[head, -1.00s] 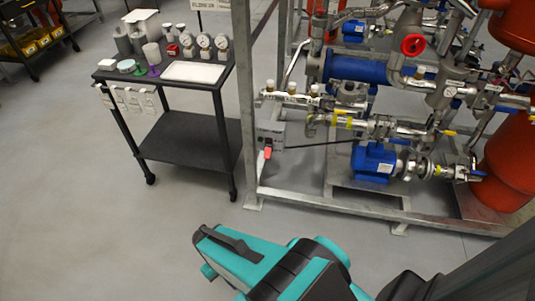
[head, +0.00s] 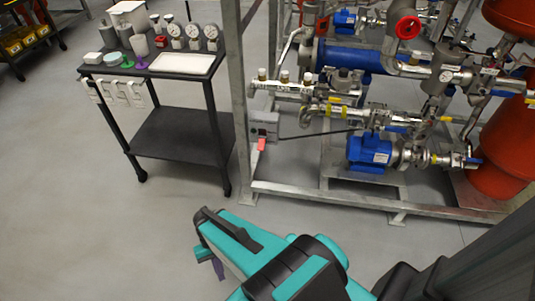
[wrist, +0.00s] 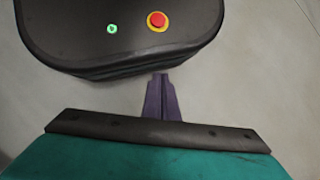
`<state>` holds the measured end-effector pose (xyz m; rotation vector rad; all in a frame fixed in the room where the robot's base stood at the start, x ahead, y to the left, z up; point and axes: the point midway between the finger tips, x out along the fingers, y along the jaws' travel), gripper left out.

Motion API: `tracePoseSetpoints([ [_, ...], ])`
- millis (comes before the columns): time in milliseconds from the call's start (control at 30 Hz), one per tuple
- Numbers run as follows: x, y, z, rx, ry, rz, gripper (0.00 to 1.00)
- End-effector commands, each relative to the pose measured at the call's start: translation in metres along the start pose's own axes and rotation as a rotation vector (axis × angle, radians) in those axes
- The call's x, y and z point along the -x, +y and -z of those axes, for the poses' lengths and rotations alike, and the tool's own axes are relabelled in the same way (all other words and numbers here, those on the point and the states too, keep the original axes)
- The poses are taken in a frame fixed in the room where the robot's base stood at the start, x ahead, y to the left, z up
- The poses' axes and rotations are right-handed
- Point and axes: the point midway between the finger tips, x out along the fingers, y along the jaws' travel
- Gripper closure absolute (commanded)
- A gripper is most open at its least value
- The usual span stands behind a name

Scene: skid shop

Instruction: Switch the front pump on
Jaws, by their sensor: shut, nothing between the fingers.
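The front pump (head: 369,153), with a blue motor, sits low on the near side of the pipe skid in the head view. A grey box (head: 264,125) is mounted on the skid's left post, with a small red part (head: 262,144) at its lower side. A dark cable runs from the box toward the pump. The switch's position is too small to tell. My gripper (head: 218,270) hangs under the teal arm, over the floor and well apart from the box. In the wrist view my gripper (wrist: 161,82) has its purple fingers together, with nothing between them.
A black cart (head: 185,134) with gauges, cups and a white tray (head: 182,63) stands left of the skid. The skid's grey base rail (head: 330,199) runs low along its front. A red tank (head: 503,155) stands at right. Floor in front is clear.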

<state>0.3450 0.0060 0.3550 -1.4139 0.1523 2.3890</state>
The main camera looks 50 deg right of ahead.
Motion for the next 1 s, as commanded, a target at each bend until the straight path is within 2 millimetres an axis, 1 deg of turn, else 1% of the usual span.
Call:
tracePoseSetpoints([
  [33,-0.007,0.000,0.019,-0.053,-0.004,0.051,1.00],
  [167,-0.003,-0.004,0.048,-0.181,-0.023,0.184,1.00],
  [367,0.012,-0.002,0.095,-0.359,-0.055,0.391,1.00],
  [567,0.037,0.011,0.141,-0.511,-0.090,0.602,1.00],
  [767,0.069,0.038,0.185,-0.637,-0.127,0.815,1.00],
  [867,0.088,0.057,0.205,-0.687,-0.145,0.922,1.00],
  [967,0.107,0.080,0.223,-0.731,-0.162,1.029,1.00],
  [1000,0.115,0.090,0.229,-0.747,-0.170,1.072,1.00],
])
